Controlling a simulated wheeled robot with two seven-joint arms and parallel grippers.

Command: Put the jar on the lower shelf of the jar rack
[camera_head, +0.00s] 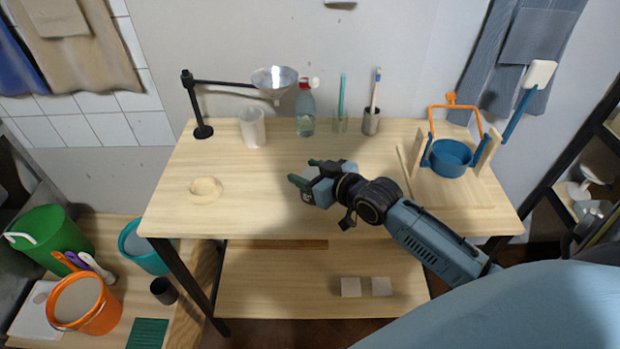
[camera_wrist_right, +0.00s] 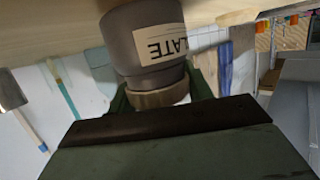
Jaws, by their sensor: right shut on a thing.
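The jar (camera_wrist_right: 140,45) shows in the right wrist view. It is grey, with a cream label (camera_wrist_right: 160,42) whose letters appear upside down, and a tan-brown band at its lower end in the picture. My right gripper (camera_head: 303,171) is over the middle of the tabletop in the head view. Its green fingers lie on both sides of the jar's band in the wrist view (camera_wrist_right: 160,98), shut on it. I cannot make out the jar in the head view. I cannot identify the jar rack with certainty. My left gripper is out of view.
A pale shallow dish (camera_head: 206,189) is at the left. The table's under-shelf (camera_head: 270,290) holds two pale tiles (camera_head: 351,287).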

